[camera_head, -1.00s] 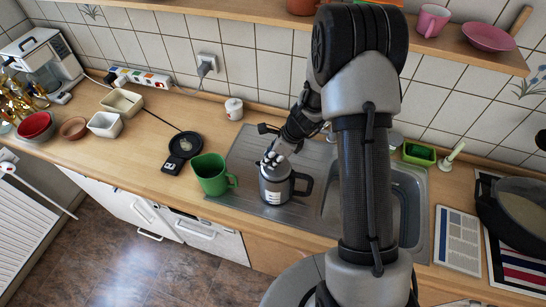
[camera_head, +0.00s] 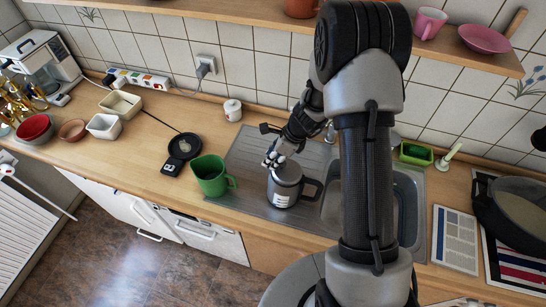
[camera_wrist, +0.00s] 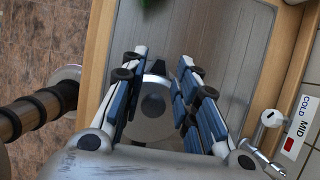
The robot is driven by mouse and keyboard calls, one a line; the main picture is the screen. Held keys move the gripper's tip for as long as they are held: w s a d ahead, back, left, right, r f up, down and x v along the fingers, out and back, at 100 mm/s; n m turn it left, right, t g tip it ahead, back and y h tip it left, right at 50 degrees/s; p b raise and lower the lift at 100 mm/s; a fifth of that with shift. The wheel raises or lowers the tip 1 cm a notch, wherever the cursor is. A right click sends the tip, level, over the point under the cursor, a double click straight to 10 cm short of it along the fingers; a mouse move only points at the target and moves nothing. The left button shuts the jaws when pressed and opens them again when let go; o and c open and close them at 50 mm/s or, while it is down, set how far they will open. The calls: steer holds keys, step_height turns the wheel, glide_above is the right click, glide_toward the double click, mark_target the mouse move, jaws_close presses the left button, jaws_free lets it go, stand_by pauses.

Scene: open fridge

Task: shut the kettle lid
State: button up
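The grey kettle (camera_head: 284,191) stands upright on the metal drainboard, its dark handle pointing right. Its lid (camera_head: 287,173) looks roughly level on top; I cannot tell whether it is fully shut. My gripper (camera_head: 271,160) is just behind and left of the kettle's top, close to its rim. In the wrist view my gripper (camera_wrist: 155,68) has its fingers spread apart with nothing gripped. A round grey top with a dark centre, likely the kettle (camera_wrist: 152,104), shows between the fingers. I cannot tell whether they touch it.
A green mug (camera_head: 211,176) stands close left of the kettle. The drainboard (camera_head: 245,155) adjoins the sink (camera_head: 405,200) at right. A tap (camera_wrist: 268,118) is near my gripper. Wall tiles and a shelf bound the back.

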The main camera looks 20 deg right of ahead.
mark_target(287, 170)
steer(key=shift+o, duration=1.4)
steer(key=shift+r, duration=0.1)
steer(key=v, duration=1.2)
steer(key=s+a+r+n+h+b, duration=0.1)
steer(key=s+a+n+b, duration=0.2)
steer(key=s+n+b, duration=0.5)
steer(key=s+a+n+h+b, duration=0.1)
steer(key=s+a+n+b, duration=0.2)
steer(key=s+n+b, duration=0.55)
steer(key=s+f+n+t+h+b, duration=0.1)
steer(key=s+f+n+t+b, duration=0.1)
steer(key=s+f+n+b, duration=0.2)
steer(key=shift+s+d+n+h+b, duration=0.35)
steer(key=shift+s+n+b, duration=0.75)
steer(key=shift+s+n, duration=1.05)
